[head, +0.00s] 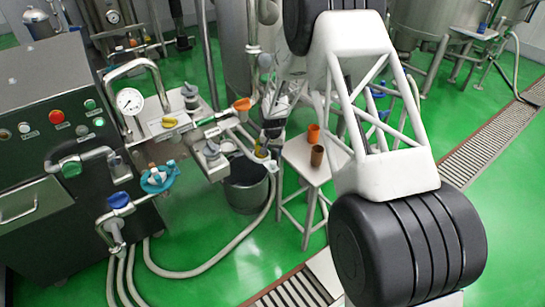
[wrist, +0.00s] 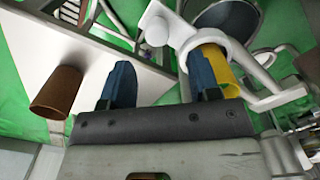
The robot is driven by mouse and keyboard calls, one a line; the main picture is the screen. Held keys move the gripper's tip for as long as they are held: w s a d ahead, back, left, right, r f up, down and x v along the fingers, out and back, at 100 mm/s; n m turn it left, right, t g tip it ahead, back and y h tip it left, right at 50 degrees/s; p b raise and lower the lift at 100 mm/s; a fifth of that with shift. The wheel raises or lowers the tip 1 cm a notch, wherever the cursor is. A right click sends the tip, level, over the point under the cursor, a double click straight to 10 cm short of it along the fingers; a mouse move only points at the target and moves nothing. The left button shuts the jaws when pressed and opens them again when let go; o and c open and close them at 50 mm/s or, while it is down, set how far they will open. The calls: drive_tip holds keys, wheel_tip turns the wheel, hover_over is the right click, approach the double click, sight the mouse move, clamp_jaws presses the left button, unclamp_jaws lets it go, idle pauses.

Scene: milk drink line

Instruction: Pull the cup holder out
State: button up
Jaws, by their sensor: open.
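The cup holder looks to be the pale ring (wrist: 240,52) at the upper right of the wrist view, with a bar running off to the right. A yellow cup (wrist: 233,84) sits in it. My gripper (wrist: 162,80) is open, with two blue fingers and nothing between them. Its right finger overlaps the yellow cup and the ring; I cannot tell whether it touches. In the head view my gripper (head: 272,136) is by the machine's outlet, above a small yellow part (head: 271,166); the fingers are hard to make out there.
A brown cup (head: 317,156) and an orange cup (head: 313,133) stand on a white stool (head: 333,155) to the right. The brown cup is also left of my fingers in the wrist view (wrist: 56,92). A steel bucket (head: 247,194) stands below. Pipes and valves crowd the left.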

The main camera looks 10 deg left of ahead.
drive_tip(key=shift+r, duration=0.7)
drive_tip(key=shift+s+d+r, duration=0.1)
drive_tip(key=shift+d+r, duration=0.1)
drive_tip(key=shift+r, duration=0.15)
drive_tip(key=s+d+r, duration=0.6)
drive_tip(key=d+r, duration=0.1)
drive_tip(key=r, duration=0.3)
drive_tip(key=s+d+r+t, duration=0.1)
drive_tip(key=s+d+r, duration=0.5)
drive_tip(key=r, duration=0.5)
drive_tip(key=s+d+r, duration=0.5)
drive_tip(key=d+r, duration=0.3)
drive_tip(key=r, duration=0.2)
drive_tip(key=s+d+r+t, duration=0.1)
drive_tip(key=s+d+r, duration=0.3)
drive_tip(key=s, duration=0.4)
drive_tip(key=s+d+r, duration=0.4)
drive_tip(key=s, duration=0.4)
drive_tip(key=s+d, duration=0.2)
drive_tip(key=s, duration=0.7)
drive_tip(key=s+d, duration=0.3)
drive_tip(key=s, duration=0.6)
drive_tip(key=shift+s+d+r+t, duration=0.3)
drive_tip(key=shift+s+r, duration=0.1)
drive_tip(key=shift+r, duration=0.05)
